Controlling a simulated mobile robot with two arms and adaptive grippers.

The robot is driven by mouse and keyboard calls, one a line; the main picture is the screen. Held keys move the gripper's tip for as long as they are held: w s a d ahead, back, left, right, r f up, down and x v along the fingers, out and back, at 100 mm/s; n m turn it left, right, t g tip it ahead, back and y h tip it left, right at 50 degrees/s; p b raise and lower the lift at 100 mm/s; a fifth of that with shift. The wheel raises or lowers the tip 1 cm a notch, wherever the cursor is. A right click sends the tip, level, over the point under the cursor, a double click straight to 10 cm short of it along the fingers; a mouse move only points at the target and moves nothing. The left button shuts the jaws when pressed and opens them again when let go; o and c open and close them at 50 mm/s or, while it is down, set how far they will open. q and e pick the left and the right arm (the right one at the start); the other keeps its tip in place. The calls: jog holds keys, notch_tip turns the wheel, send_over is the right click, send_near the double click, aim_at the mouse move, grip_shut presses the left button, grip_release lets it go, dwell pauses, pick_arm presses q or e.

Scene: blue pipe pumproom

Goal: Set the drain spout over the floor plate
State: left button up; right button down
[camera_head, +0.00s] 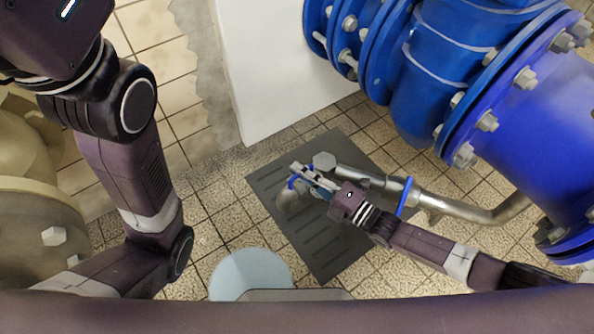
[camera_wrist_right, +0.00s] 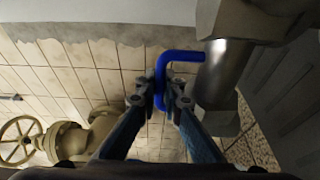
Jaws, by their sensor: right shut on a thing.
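The drain spout (camera_head: 289,197) is a short grey metal bend beside my right gripper (camera_head: 303,174). In the head view its outlet lies over the left part of the dark slotted floor plate (camera_head: 318,239); its height above the plate is hard to tell. My right gripper is shut on the blue bent handle (camera_wrist_right: 160,72), which stands beside the spout's metal pipe (camera_wrist_right: 221,72) in the wrist view. My gripper and wrist partly hide the spout in the head view. My left arm shows at the left, but its gripper is out of frame.
A steel pipe (camera_head: 449,207) with a blue ring (camera_head: 408,196) runs right from the spout. Large blue flanged pipes (camera_head: 440,75) fill the upper right. A white block (camera_head: 270,65) stands behind the plate. Beige pipework (camera_head: 35,225) is at left; a beige handwheel (camera_wrist_right: 17,139) shows in the wrist view.

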jog(key=c, duration=2)
grip_release()
jog(key=shift+c, duration=0.2)
jog(key=v, duration=0.7)
jog(key=shift+s+d, duration=0.2)
jog(key=shift+c, duration=0.3)
